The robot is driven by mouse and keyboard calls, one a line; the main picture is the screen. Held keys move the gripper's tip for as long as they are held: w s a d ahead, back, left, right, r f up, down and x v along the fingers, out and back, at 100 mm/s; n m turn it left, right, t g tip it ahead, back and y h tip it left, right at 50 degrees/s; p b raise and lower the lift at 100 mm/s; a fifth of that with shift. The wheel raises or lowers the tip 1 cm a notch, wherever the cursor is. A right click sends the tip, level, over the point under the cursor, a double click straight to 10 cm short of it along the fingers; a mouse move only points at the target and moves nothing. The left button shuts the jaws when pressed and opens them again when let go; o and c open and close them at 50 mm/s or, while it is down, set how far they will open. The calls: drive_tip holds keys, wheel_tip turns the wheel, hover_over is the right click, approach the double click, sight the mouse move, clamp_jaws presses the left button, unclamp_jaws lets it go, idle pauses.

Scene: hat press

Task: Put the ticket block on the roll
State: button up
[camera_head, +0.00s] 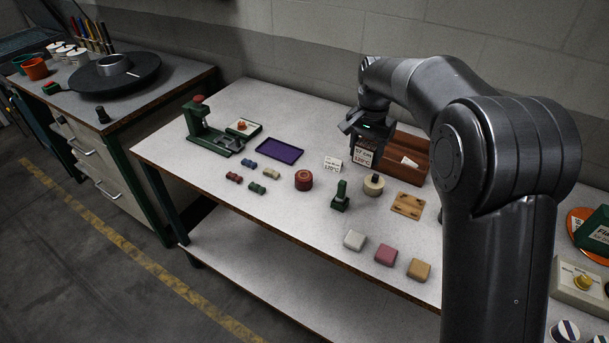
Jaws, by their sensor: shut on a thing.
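My gripper (368,138) is over the back right part of the bench, pointing down. It appears shut on a small block with a white printed face (363,156), which I take for the ticket block. The gripper hides the block's top. A cream round piece with a dark centre (373,185) stands just in front of and below the held block, apart from it. A red-brown round piece (303,180) stands further left. I cannot tell for certain which of these is the roll.
A white printed card (332,164) stands left of the held block. A brown open box (405,147) is behind right. A green stand (341,196), a wooden plate (408,205) and several coloured blocks (386,255) are in front. A purple tray (279,151) lies left.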

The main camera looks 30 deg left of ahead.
drive_tip(key=a, duration=0.6)
hover_over(304, 175)
drive_tip(key=shift+n, duration=0.3)
wheel_tip(304, 175, down, 6)
drive_tip(key=shift+w, duration=0.1)
drive_tip(key=shift+f, duration=2.1)
drive_tip(key=shift+f, duration=0.15)
drive_tip(key=o, duration=1)
